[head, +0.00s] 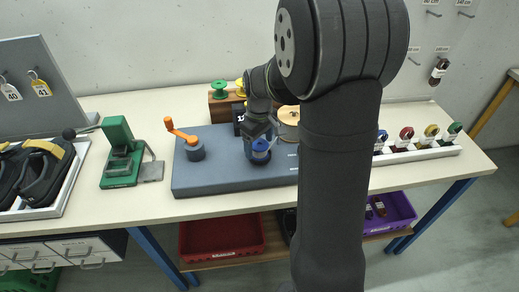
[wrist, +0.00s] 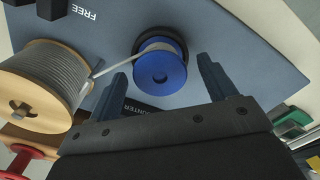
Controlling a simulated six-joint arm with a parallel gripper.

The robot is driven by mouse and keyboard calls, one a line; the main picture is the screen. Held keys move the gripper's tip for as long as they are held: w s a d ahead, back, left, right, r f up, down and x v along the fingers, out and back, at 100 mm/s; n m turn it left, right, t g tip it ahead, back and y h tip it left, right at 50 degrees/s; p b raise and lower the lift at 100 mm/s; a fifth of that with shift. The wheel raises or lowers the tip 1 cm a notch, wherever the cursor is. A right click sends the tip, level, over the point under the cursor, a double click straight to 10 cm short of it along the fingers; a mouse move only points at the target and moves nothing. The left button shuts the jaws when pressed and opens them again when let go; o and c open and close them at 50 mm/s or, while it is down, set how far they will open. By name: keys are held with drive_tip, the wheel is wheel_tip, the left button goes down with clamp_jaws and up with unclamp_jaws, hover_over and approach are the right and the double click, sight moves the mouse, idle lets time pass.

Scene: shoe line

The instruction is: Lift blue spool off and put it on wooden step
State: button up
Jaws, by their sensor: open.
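The blue spool (head: 260,147) sits on a dark round seat on the grey-blue winder base (head: 215,180). In the wrist view the spool (wrist: 160,70) shows its blue face, with pale thread running to it from a large wooden spool (wrist: 40,82). My gripper (head: 258,134) is open just above and behind the blue spool.
An orange crank (head: 182,132) stands on the base's left end. A green hand press (head: 120,155) is left of it, beside a shoe tray (head: 65,185). My arm hides the base's right part. The front table strip is clear.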

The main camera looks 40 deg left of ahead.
drive_tip(key=shift+f, duration=0.2)
drive_tip(key=c, duration=1.2)
drive_tip(key=shift+r, duration=0.1)
